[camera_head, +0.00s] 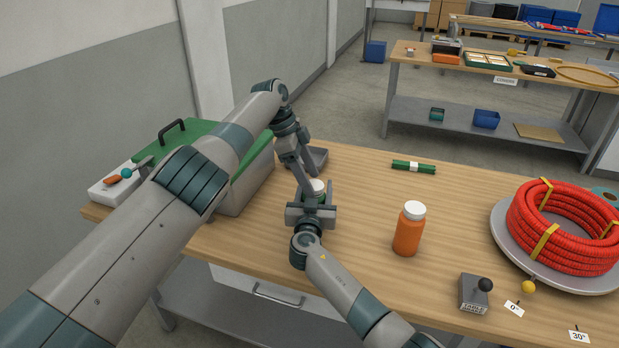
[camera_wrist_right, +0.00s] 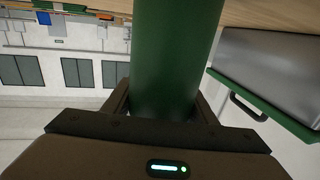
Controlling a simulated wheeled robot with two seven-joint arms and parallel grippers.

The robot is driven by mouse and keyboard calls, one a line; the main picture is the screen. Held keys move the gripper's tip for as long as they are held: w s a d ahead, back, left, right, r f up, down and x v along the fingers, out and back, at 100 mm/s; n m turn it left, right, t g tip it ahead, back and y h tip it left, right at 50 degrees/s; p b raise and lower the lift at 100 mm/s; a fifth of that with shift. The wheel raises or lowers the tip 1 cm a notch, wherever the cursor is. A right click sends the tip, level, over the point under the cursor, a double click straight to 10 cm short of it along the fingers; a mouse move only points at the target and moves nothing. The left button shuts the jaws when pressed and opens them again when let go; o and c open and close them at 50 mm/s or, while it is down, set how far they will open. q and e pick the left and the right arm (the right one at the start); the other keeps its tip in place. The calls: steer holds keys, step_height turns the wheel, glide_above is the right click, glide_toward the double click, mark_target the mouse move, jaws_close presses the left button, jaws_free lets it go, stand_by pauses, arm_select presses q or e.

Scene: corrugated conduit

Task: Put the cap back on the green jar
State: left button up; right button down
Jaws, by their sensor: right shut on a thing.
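The green jar (camera_wrist_right: 172,60) fills the middle of the right wrist view, between the fingers of my right gripper (camera_wrist_right: 165,108), which is shut on it. In the head view my right gripper (camera_head: 312,205) comes up from below around the jar, which is mostly hidden. The white cap (camera_head: 317,186) shows at the top of the jar; I cannot tell whether it is seated or just held there. My left gripper (camera_head: 305,182) reaches down from above, its fingers right beside the cap. Whether they grip it is not clear.
An orange bottle with a white lid (camera_head: 409,229) stands right of the grippers. A grey tray (camera_head: 316,157) is just behind them. A green-lidded box (camera_head: 246,185) is at left. A green tube (camera_head: 413,167), red conduit coil (camera_head: 562,228) and grey block (camera_head: 474,292) are farther right.

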arm_select(q)
steer(key=shift+s, duration=0.1)
steer(key=shift+r, duration=2.2)
steer(key=shift+o, duration=0.3)
steer(key=o, duration=0.5)
steer(key=v, duration=1.2)
